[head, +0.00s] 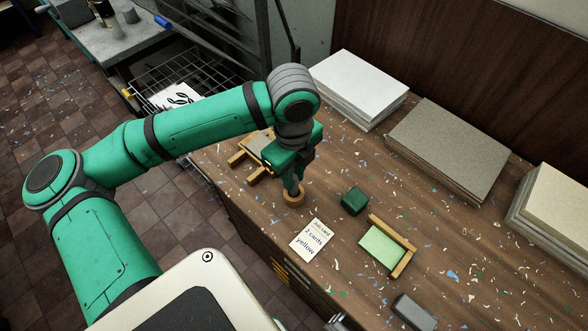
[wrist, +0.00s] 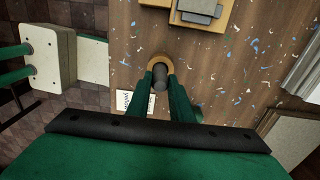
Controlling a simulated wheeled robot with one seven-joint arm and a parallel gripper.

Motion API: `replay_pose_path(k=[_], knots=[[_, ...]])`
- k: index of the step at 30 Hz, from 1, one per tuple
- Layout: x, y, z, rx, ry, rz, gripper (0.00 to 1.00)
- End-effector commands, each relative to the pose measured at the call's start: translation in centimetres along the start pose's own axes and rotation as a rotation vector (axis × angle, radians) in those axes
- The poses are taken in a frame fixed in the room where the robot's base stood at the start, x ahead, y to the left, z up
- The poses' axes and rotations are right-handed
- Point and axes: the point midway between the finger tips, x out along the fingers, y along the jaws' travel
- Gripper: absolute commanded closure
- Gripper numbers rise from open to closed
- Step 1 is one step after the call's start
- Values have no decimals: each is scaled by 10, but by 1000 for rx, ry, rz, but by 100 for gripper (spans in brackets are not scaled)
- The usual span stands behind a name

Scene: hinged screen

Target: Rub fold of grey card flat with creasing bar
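My gripper (wrist: 161,80) points down at the counter. Its two green fingers flank a dark grey upright peg (wrist: 160,77) with no visible gap. A round wooden piece (wrist: 160,58) surrounds the peg's foot; it also shows under the fingertips in the head view (head: 293,198). I cannot tell whether they are one tool. A wooden jig (head: 238,159) behind the gripper bears a grey card (wrist: 200,8), partly hidden by my arm in the head view and cut by the wrist view's edge. A dark grey bar-like block (head: 412,312) lies at the near right; I cannot tell which piece is the creasing bar.
A dark green block (head: 354,200) and a wooden-edged tray with a light green card (head: 383,247) stand right of my gripper. A paper label reading "2 cards yellow" (head: 312,240) lies in front. White (head: 360,82), grey (head: 448,145) and cream (head: 560,205) stacks line the back.

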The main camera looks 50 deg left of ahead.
Motion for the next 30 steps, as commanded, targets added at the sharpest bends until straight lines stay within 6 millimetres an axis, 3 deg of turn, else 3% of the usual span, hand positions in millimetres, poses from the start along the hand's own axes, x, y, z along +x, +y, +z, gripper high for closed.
replay_pose_path(k=[2, 3, 5, 11, 30], knots=[[0, 0, -1, 2, 0, 0, 100], [0, -1, -1, 2, 0, 0, 88], [0, -1, -1, 3, 0, 0, 100], [-3, -1, -1, 4, -1, 0, 100], [-46, -1, 0, 1, -2, 0, 100]])
